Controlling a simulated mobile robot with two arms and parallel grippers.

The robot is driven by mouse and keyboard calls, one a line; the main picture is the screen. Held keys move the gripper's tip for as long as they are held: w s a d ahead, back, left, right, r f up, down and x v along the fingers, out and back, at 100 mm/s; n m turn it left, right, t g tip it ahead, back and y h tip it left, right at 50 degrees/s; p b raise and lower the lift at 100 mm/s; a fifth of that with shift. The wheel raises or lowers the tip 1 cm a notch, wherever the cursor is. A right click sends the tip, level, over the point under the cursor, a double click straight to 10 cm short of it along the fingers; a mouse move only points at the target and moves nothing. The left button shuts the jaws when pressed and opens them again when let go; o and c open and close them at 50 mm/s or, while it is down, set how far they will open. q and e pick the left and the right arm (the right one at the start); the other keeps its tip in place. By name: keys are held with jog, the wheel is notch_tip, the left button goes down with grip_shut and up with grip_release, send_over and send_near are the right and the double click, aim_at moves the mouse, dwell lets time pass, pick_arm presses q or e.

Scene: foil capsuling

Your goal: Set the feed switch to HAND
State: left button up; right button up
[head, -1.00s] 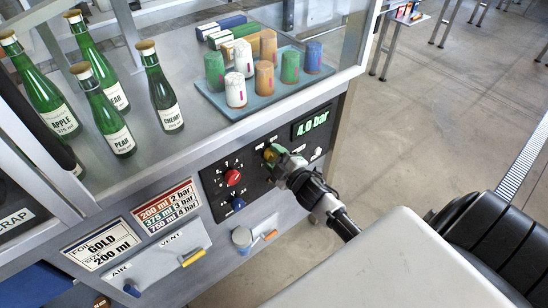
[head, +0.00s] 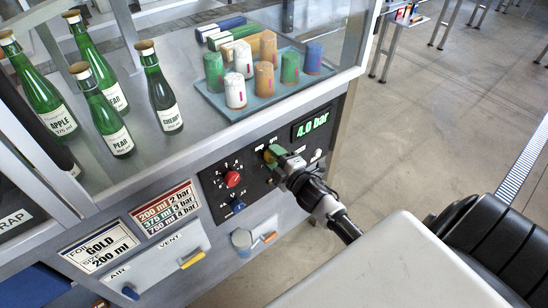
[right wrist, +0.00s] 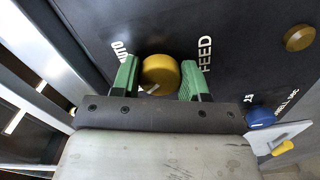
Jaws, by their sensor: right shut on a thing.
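The feed switch is a round yellow knob (right wrist: 160,72) on the black control panel (head: 212,185). In the right wrist view it sits between the two green fingers of my right gripper (right wrist: 160,82), and white AUTO and FEED lettering shows on either side. A pale pointer mark on the knob faces the gripper body, toward the lower left. The HAND label cannot be made out. In the head view my right gripper (head: 278,157) is at the panel, shut on the knob and hiding much of it. My left gripper is out of view.
A red knob (head: 232,179) and a blue knob (head: 238,206) are left of the gripper. The display (head: 312,124) above reads 4.0 bar. Bottles and a tray (head: 222,108) of capsules stand behind the glass. Open floor lies right.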

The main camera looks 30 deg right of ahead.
jog(key=o, duration=0.9)
jog(key=s, duration=1.1)
jog(key=shift+d+b, duration=0.45)
jog(key=shift+w, duration=0.1)
